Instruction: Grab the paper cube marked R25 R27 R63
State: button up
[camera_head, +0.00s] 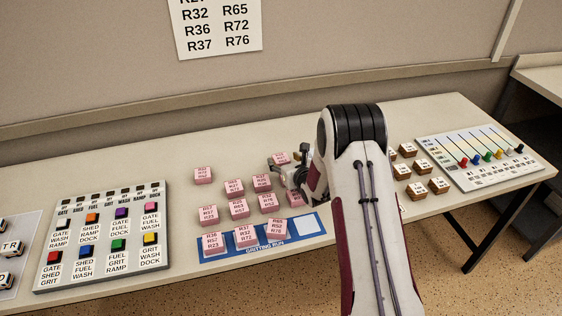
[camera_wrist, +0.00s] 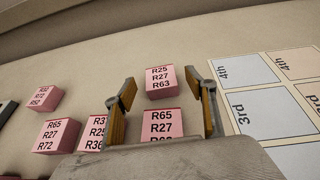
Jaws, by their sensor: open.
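The pink paper cube marked R25 R27 R63 (camera_wrist: 161,82) stands upright on the table in the wrist view, its marked face toward the camera. It appears just ahead of and between the two fingertips of my gripper (camera_wrist: 163,88), which is open. Another pink cube, reading R65 R27 and a partly hidden third line (camera_wrist: 160,124), sits nearer, between the fingers in the picture. In the head view my gripper (camera_head: 279,172) is by the back of the pink group, partly hidden by my arm. A small pink cube (camera_head: 280,158) shows just beyond it; its marking is too small to read.
More pink cubes stand left of and in front of my gripper, including R65 R27 R72 (camera_wrist: 57,134). A blue strip (camera_head: 301,236) holds three cubes and an empty white square. A button panel (camera_head: 60,277) is at left; brown blocks (camera_head: 420,166) and a slider board (camera_head: 490,178) are at right.

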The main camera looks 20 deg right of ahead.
aim_at(281, 157)
jog(key=shift+x, duration=1.65)
jog(key=c, duration=1.2)
